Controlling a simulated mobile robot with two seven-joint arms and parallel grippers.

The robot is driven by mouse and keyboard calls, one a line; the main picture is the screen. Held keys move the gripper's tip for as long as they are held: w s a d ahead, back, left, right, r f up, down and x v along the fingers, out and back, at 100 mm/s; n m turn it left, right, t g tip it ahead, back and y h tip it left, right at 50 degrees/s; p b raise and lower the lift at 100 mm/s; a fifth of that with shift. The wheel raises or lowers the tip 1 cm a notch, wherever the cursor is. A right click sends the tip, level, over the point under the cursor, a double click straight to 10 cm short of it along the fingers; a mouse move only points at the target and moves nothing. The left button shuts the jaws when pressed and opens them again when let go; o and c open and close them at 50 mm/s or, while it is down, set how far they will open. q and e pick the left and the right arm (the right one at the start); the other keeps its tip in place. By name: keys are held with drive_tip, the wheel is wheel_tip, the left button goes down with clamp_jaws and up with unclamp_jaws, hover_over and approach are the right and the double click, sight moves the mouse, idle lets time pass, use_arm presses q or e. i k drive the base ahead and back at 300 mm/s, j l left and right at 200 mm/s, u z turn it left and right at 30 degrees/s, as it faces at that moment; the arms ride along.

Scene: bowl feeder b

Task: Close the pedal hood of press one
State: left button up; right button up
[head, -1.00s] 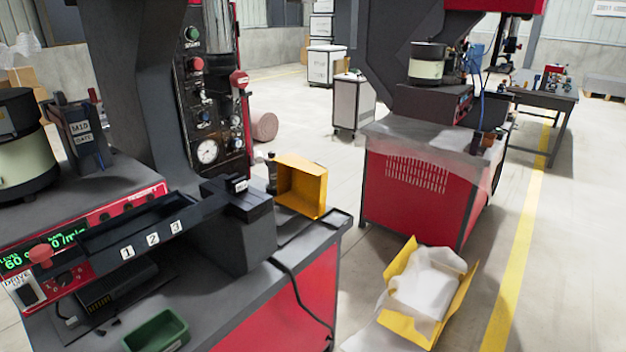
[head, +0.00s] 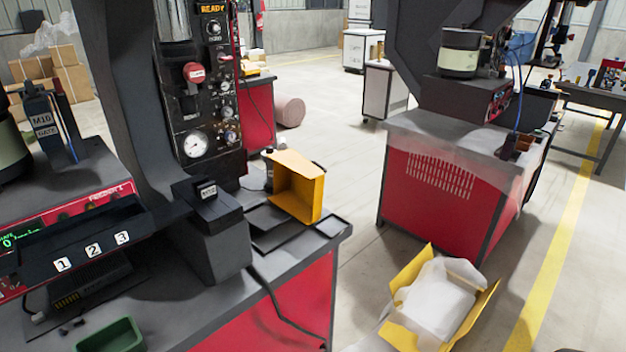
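Press one cannot be told for certain from a label; the nearest press (head: 205,110) stands at the left with a gauge panel reading READY. No pedal or pedal hood can be made out. The floor at this press's foot is hidden by its red-fronted bench (head: 290,305). Neither gripper can be seen. A small dark shape at the bottom right edge is too cut off to identify.
A yellow bin (head: 298,187) lies on its side on the bench. A yellow carton (head: 440,305) with white lining sits open on the floor. A second red machine (head: 437,190) stands beyond. Clear floor lies between, with a yellow line (head: 560,270) at right.

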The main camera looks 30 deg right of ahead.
sight(299, 185)
drive_tip(key=k+l+u, duration=0.1)
drive_tip(key=l+u, duration=0.25)
drive_tip(key=l, duration=2.45)
drive_tip(key=k+l, duration=0.1)
drive_tip(key=l, duration=0.2)
drive_tip(key=k+l, duration=0.1)
drive_tip(key=l, duration=0.25)
drive_tip(key=k, duration=0.5)
